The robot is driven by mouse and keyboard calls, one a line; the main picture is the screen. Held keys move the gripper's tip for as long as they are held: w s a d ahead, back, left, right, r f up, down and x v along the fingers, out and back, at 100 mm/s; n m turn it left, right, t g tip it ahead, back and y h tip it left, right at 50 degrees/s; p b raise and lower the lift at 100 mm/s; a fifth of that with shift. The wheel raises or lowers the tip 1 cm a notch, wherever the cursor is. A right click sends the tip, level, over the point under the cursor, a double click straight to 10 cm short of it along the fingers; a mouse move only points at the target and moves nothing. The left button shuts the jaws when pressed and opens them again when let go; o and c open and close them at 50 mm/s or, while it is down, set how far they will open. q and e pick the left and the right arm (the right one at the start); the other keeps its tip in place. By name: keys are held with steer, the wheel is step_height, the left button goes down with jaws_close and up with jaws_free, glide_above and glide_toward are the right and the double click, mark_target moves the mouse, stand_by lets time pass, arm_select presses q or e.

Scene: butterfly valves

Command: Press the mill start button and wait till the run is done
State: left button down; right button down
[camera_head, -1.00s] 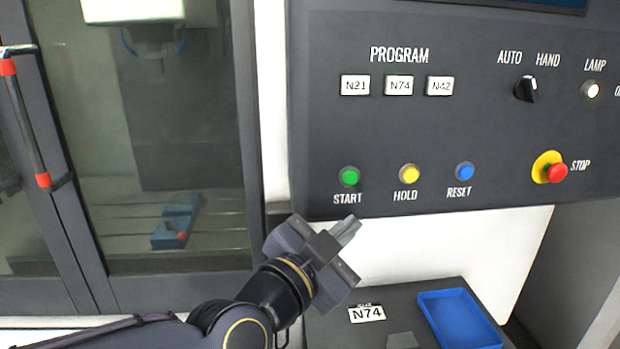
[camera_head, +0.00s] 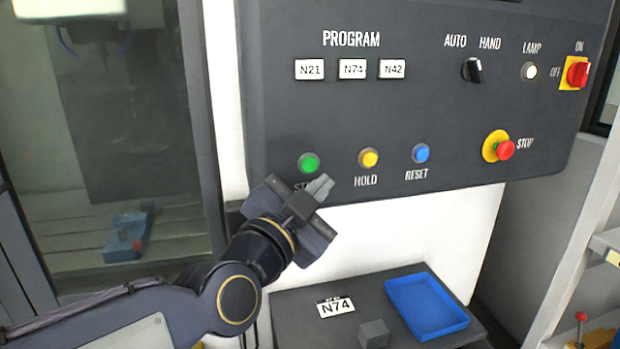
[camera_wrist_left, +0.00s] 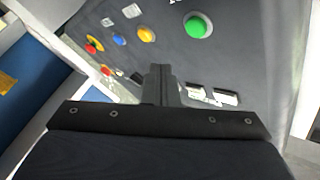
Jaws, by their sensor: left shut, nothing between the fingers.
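The green START button (camera_head: 308,163) sits at the lower left of the dark control panel (camera_head: 420,110). It also shows in the left wrist view (camera_wrist_left: 198,26), beyond the fingers and a little to their right. My left gripper (camera_head: 321,186) is shut and empty, and in the head view its tips lie just below the button, covering part of the START label. In the left wrist view the shut fingers (camera_wrist_left: 160,72) show apart from the button. The mill's window (camera_head: 110,150) is at the left, with a blue vise (camera_head: 127,237) dimly seen behind it. My right gripper is not in view.
A yellow HOLD button (camera_head: 369,158), a blue RESET button (camera_head: 421,153) and a red STOP knob (camera_head: 504,150) sit right of START. Below are a grey shelf (camera_head: 290,310), an N74 card (camera_head: 335,305), a grey block (camera_head: 374,333) and a blue tray (camera_head: 428,306).

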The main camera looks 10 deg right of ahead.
mark_target(310, 165)
arm_select(q)
steer(key=shift+w+a+b, duration=0.1)
steer(key=shift+w+b, duration=1)
steer(key=shift+w, duration=1.1)
steer(key=shift+w+f, duration=0.1)
steer(key=shift+w, duration=0.05)
steer(key=shift+w, duration=0.25)
